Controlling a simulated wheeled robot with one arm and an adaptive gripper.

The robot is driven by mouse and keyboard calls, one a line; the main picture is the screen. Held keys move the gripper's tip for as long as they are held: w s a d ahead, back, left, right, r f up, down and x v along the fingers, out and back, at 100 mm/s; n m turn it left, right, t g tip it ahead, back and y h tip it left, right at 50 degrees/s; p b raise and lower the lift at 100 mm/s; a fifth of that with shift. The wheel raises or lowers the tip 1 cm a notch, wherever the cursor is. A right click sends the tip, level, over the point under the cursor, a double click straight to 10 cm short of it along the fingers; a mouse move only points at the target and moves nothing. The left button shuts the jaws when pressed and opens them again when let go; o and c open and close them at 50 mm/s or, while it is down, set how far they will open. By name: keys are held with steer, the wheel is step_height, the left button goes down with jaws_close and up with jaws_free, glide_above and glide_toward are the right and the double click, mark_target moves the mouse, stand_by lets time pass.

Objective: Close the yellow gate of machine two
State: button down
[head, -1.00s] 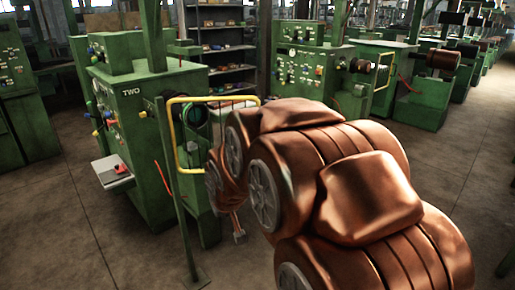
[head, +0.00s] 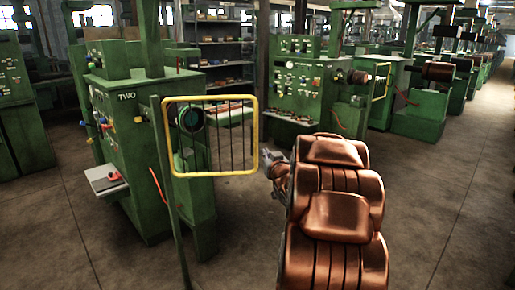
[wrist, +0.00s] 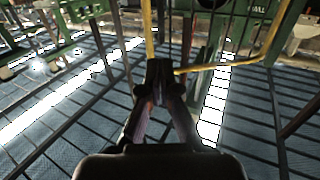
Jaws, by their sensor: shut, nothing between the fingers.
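Machine two (head: 128,150) is green and marked "TWO", at left in the head view. Its yellow gate (head: 215,175), a rounded frame with thin dark bars, hangs from a green post (head: 173,205) and extends right from it. The machine's dark round part (head: 190,118) shows behind the bars. In the wrist view, yellow frame bars (wrist: 225,67) run beside and beyond my gripper (wrist: 161,66), which is shut and empty. It hides part of the frame's corner; contact cannot be told. In the head view, my gripper is small and partly hidden, near the gate's lower right corner.
Another green machine (head: 310,90) with its own yellow gate (head: 389,82) stands behind. A shelf (head: 222,55) is at the back. A small side tray (head: 106,180) juts from machine two. Concrete floor (head: 450,215) is clear at right.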

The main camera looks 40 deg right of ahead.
steer(key=p+x, duration=0.2)
steer(key=x, duration=1.2)
stand_by(0.5)
